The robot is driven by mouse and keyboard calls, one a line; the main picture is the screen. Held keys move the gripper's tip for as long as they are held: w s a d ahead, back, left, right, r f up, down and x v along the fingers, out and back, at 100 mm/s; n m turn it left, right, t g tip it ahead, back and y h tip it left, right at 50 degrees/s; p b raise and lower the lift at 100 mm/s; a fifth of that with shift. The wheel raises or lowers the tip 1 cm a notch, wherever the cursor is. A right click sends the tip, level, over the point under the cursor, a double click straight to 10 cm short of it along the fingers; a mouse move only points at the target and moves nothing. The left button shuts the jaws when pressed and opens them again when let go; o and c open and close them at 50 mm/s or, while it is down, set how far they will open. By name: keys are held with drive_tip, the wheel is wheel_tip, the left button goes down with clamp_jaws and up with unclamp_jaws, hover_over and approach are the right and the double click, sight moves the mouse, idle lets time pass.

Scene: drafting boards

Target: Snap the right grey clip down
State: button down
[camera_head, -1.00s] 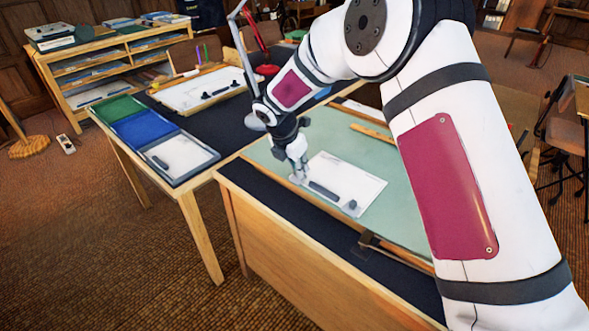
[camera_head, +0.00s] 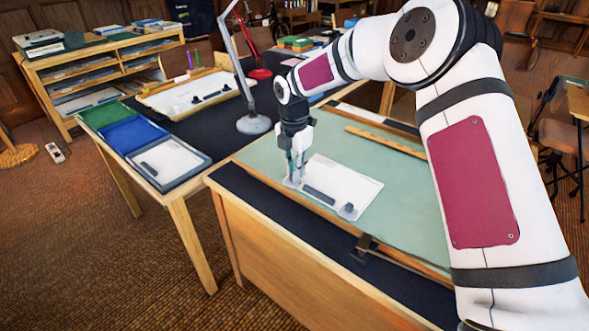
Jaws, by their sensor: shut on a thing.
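A white drafting board (camera_head: 342,182) lies on the green table mat. A dark grey bar (camera_head: 319,196) runs along its near edge. A small grey clip (camera_head: 348,210) stands at the right end of that edge, apart from my gripper. My gripper (camera_head: 292,182) points straight down at the left near corner of the board. It is shut on a small light grey piece there, seemingly the left clip, mostly hidden by the fingers. Whether the right clip is raised or down is too small to tell.
The green mat (camera_head: 400,213) is clear to the right, with a wooden straightedge (camera_head: 386,142) farther back. A dark clamp (camera_head: 362,247) sits at the table's front edge. A lamp (camera_head: 253,123) and coloured trays (camera_head: 133,133) stand on the left table.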

drive_tip(key=c, duration=1.6)
unclamp_jaws()
drive_tip(key=shift+f, duration=0.1)
drive_tip(key=shift+o, duration=0.2)
wheel_tip(320, 180, up, 12)
drive_tip(key=shift+s+a, duration=0.1)
